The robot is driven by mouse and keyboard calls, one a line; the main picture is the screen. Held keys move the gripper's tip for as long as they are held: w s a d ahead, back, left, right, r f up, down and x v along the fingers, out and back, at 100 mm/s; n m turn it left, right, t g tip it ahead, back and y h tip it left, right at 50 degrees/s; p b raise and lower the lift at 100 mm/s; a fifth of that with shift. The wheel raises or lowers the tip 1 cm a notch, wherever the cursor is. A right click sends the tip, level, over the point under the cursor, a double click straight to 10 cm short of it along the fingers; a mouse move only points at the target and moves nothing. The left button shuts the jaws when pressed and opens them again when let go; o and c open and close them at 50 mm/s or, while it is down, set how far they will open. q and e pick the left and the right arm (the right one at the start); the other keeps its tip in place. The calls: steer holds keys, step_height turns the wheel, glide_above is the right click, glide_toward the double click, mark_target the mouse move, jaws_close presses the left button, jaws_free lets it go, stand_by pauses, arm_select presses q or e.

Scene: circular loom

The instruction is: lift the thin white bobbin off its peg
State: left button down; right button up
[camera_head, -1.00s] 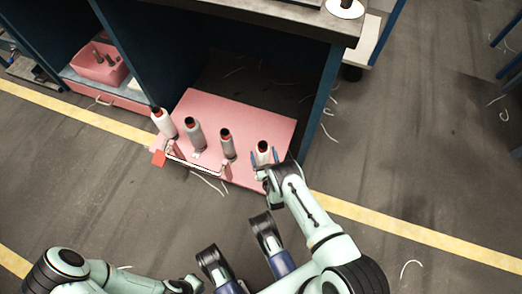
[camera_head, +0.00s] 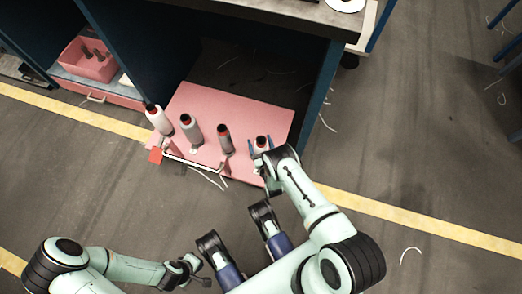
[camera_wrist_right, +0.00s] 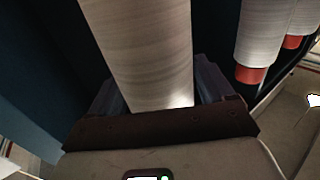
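The thin white bobbin (camera_head: 262,142) with a dark top stands upright at the right end of the pink board. My right gripper (camera_head: 261,147) is around it, with one blue finger on each side. The fingers look open, with small gaps to the bobbin. In the right wrist view the bobbin (camera_wrist_right: 145,55) fills the space between the fingers; its peg is hidden. My left gripper (camera_head: 188,270) is low in the head view, far from the bobbins, and too small to read.
Several other bobbins stand to the left on the pink board (camera_head: 275,112): a white one (camera_head: 158,120) and greyish ones (camera_head: 190,130) (camera_head: 225,139). A blue frame post (camera_head: 318,100) rises close on the right. A pink bin (camera_head: 88,60) stands farther left.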

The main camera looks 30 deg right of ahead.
jaws_close()
steer(key=shift+r, duration=0.1)
